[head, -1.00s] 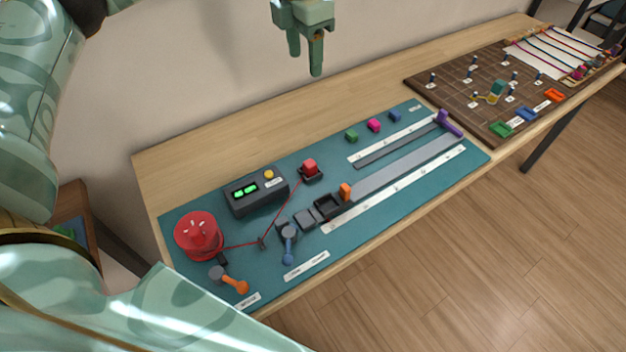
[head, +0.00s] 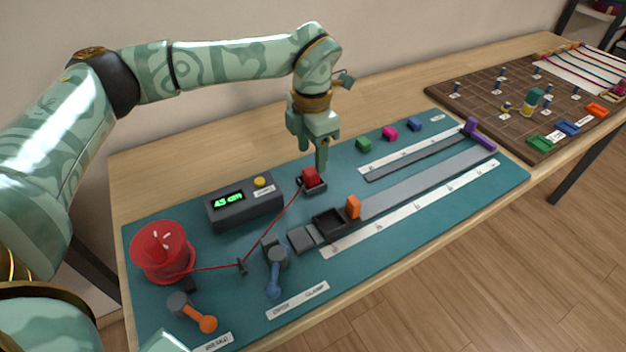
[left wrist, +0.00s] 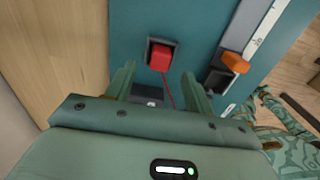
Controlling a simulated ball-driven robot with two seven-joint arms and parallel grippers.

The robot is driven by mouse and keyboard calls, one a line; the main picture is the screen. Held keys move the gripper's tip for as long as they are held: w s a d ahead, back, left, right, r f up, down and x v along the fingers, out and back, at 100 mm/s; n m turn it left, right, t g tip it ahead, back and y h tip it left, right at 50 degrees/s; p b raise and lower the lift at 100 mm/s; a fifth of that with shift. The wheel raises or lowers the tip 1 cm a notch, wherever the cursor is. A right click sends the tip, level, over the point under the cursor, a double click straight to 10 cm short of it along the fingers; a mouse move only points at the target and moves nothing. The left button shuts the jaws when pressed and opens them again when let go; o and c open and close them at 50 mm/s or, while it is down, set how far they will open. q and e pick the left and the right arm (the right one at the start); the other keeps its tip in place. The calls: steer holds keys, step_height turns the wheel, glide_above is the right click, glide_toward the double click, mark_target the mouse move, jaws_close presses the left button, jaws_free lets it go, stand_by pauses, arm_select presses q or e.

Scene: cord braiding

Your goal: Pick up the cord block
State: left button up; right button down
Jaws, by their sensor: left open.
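The cord block is a small red block (head: 311,176) in a black holder (head: 320,188) on the teal mat. A thin red cord (head: 277,221) runs from it past a small dark post to a red spool (head: 163,251). The jaws are open and empty. My right gripper is not in view.
A dark box with a green display (head: 243,204) stands left of the block. A brown pegboard (head: 470,103) lies farther right.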

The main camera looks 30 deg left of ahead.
mark_target(311, 171)
arm_select(q)
step_height(311, 171, down, 5)
steer(key=shift+s+r+b, duration=0.1)
steer(key=shift+s+b, duration=0.05)
steer(key=shift+b, duration=1.1)
steer(key=shift+f, duration=0.4)
steer(key=shift+r, duration=0.15)
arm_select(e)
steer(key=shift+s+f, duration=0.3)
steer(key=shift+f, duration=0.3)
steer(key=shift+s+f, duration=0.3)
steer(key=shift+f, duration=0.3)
arm_select(q)
steer(key=c, duration=1)
